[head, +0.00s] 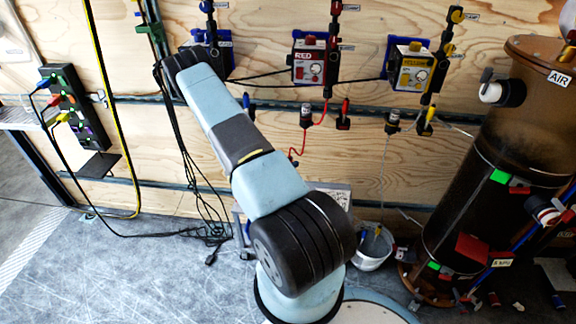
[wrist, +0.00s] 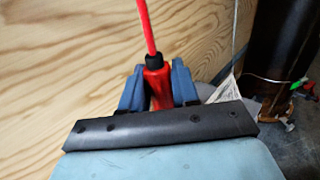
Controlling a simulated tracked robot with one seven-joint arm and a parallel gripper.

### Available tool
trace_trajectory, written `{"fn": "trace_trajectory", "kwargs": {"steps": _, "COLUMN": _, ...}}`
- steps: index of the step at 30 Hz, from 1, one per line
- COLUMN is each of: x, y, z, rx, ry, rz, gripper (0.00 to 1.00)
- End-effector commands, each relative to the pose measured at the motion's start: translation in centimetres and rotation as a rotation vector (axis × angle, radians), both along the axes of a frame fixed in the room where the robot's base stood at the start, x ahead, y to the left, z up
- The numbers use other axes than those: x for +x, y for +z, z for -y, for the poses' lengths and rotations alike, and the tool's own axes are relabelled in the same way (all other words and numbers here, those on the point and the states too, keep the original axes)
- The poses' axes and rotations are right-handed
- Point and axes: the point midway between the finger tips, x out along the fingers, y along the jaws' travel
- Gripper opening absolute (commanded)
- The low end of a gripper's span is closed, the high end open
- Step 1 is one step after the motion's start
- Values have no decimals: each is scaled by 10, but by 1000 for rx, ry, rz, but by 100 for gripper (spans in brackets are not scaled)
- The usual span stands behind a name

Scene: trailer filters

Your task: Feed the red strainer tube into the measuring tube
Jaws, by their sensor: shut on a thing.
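In the wrist view my gripper (wrist: 158,88) has its blue fingers closed around a red handle piece (wrist: 154,78), which I take to be the red strainer tube. A black collar tops it, and a red hose (wrist: 146,25) runs up from it. The lower end is hidden behind the gripper. I cannot clearly pick out the measuring tube in either view.
A white bucket (head: 372,262) stands on the floor, with slim things in it. A yellow-labelled box (head: 409,70) hangs on the plywood wall. A tall brown and black column (head: 470,190) stands at right. Loose black cables (head: 205,225) lie at left.

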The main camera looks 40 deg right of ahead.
Motion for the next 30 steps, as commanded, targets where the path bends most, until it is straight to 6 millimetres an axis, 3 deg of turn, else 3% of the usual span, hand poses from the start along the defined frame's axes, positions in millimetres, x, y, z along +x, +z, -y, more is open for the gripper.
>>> {"fn": "trace_trajectory", "kwargs": {"steps": 30, "x": 0, "y": -11, "z": 1, "rx": 0, "ry": -1, "rz": 0, "gripper": 0}}
